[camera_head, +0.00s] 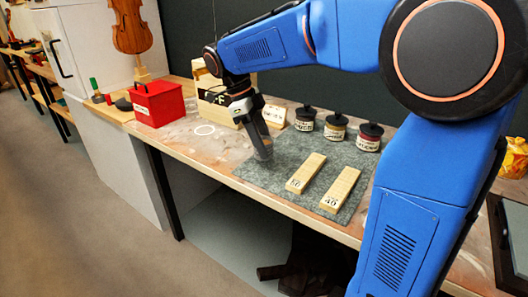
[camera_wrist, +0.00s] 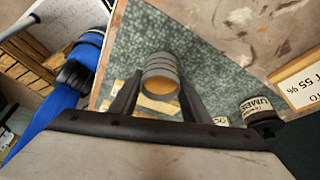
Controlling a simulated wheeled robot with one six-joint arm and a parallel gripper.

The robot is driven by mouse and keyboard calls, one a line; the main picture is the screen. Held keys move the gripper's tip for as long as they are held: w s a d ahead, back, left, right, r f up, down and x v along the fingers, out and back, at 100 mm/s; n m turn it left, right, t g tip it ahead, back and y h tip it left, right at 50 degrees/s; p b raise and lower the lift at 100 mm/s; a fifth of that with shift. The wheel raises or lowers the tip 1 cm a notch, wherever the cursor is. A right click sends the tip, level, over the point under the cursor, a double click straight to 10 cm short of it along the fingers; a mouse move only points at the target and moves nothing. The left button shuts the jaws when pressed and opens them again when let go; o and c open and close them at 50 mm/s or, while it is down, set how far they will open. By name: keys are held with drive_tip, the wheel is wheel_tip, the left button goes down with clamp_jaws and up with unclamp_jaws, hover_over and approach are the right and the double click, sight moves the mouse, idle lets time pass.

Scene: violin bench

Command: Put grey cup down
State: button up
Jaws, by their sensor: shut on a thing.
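In the head view the cup is mostly hidden by the fingers. I cannot tell whether its base touches the mat.
Two pale numbered blocks (camera_head: 306,174) lie on the mat, right of my gripper. Dark-lidded jars (camera_head: 336,127) stand behind them. A wooden crate (camera_head: 215,98), a small card (camera_head: 274,115) and a red box (camera_head: 158,103) stand at the back.

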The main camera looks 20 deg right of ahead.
drive_tip(key=shift+f, duration=1.45)
drive_tip(key=shift+f, duration=0.15)
drive_tip(key=o, duration=1.1)
drive_tip(key=shift+o, duration=0.2)
drive_tip(key=v, duration=1.2)
